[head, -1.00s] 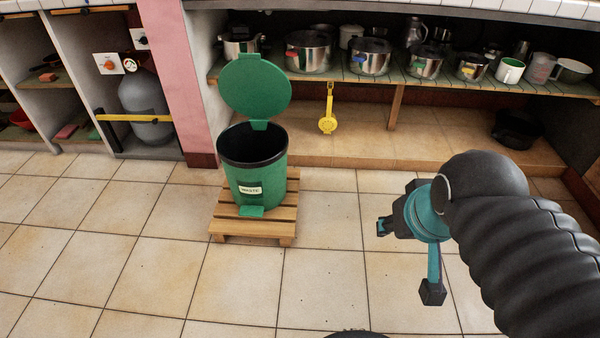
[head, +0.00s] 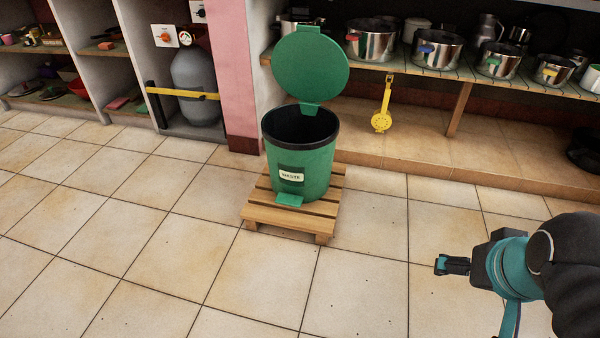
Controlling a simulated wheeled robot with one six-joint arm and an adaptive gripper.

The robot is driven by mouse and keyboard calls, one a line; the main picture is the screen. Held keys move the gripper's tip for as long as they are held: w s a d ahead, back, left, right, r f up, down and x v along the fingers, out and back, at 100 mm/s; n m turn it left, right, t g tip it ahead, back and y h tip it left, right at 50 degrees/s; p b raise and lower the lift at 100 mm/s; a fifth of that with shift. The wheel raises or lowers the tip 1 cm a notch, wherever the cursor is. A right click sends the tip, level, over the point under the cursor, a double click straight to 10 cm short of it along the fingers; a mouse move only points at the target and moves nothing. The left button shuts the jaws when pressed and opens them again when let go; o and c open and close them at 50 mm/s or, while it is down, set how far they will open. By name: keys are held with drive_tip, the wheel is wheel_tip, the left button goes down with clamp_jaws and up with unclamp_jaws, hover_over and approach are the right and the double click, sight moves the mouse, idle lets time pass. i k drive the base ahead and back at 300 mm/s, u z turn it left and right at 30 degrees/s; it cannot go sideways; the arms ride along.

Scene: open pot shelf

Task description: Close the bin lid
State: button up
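The green waste bin (head: 302,173) stands upright in the head view, with a black rim, a label and a green pedal (head: 289,200) at its front. Its round green lid (head: 311,66) is raised, standing up above the back of the rim, so the bin's dark opening shows. My gripper (head: 474,303) is at the lower right, well apart from the bin and lid. Its fingers are spread and nothing shows between them; the lower finger runs out of the picture.
The bin stands on a wooden pallet (head: 262,217). A gas cylinder (head: 196,80) stands at left. The tiled floor (head: 150,250) in front is clear.

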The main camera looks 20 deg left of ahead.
sight(308, 64)
drive_tip(key=u, duration=0.45)
drive_tip(key=k, duration=0.55)
drive_tip(key=u, duration=0.85)
drive_tip(key=i, duration=0.8)
drive_tip(key=z, duration=0.85)
drive_tip(key=i, duration=0.7)
drive_tip(key=z, duration=0.75)
